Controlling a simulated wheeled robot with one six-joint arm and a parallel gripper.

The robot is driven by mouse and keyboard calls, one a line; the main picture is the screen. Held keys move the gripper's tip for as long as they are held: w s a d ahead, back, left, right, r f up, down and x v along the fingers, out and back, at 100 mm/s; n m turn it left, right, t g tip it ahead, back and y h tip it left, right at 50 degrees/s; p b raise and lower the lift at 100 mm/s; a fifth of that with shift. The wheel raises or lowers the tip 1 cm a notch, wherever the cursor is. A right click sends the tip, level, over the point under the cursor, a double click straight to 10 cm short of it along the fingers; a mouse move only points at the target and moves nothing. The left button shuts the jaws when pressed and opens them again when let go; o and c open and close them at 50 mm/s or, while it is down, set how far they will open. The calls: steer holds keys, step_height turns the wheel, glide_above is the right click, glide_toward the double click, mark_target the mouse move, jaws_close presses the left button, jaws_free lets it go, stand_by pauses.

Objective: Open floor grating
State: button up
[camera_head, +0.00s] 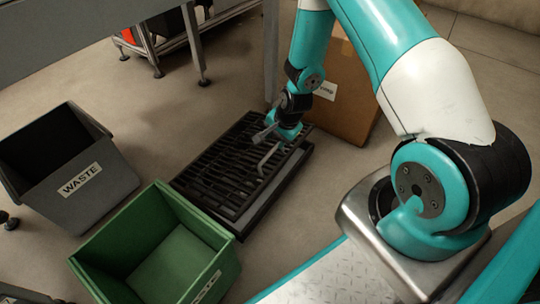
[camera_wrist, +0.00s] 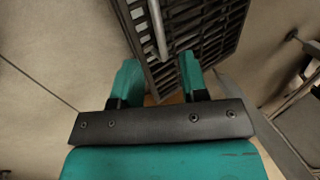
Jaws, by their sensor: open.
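The floor grating (camera_head: 215,165) is a dark slatted panel at the middle of the head view. A light grey bar handle (camera_head: 267,157) stands on its right part. A grey and black border shows along its right side; I cannot tell whether the panel sits flush in it. My gripper (camera_head: 278,137) is over the far right part of the grating, close to the handle. In the wrist view, my gripper (camera_wrist: 158,74) is open with two teal fingers apart. The handle (camera_wrist: 158,30) runs towards the gap between the fingers, with its near end close to them. The grating (camera_wrist: 205,30) lies behind it.
A grey waste bin (camera_head: 70,180) stands left of the grating and a green bin (camera_head: 150,245) in front of it. A cardboard box (camera_head: 345,95) is behind my arm. Metal table legs (camera_head: 195,45) stand at the back. Bare floor lies between the grating and the table.

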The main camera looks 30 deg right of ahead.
mark_target(270, 154)
steer(key=b+x, duration=0.3)
steer(key=x, duration=0.5)
steer(key=shift+a+f, duration=0.1)
steer(key=shift+c, duration=0.4)
jaws_close()
